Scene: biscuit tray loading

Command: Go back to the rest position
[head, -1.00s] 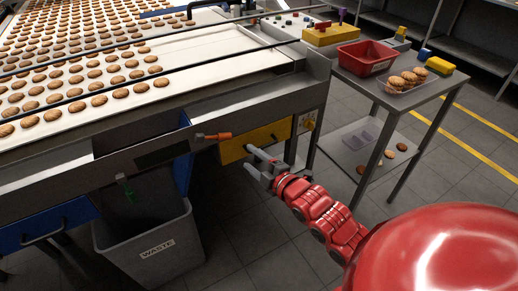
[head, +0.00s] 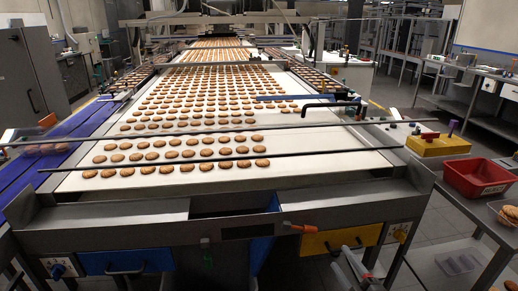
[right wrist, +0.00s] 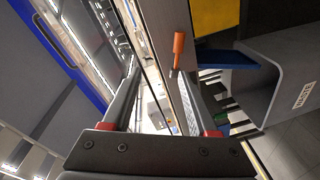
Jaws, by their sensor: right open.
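My right gripper (head: 350,262) shows at the bottom of the head view, in front of the yellow panel (head: 335,241) at the conveyor's near end. Its fingers are apart with nothing between them. In the right wrist view the open fingers (right wrist: 158,95) frame the machine's edge, and the orange handle (right wrist: 178,50) shows near the right finger. No contact with it is visible. The same orange handle (head: 300,228) shows in the head view. My left gripper is not in view.
Rows of biscuits lie on the white conveyor belt (head: 330,168). The grey waste bin (right wrist: 285,95) shows in the right wrist view.

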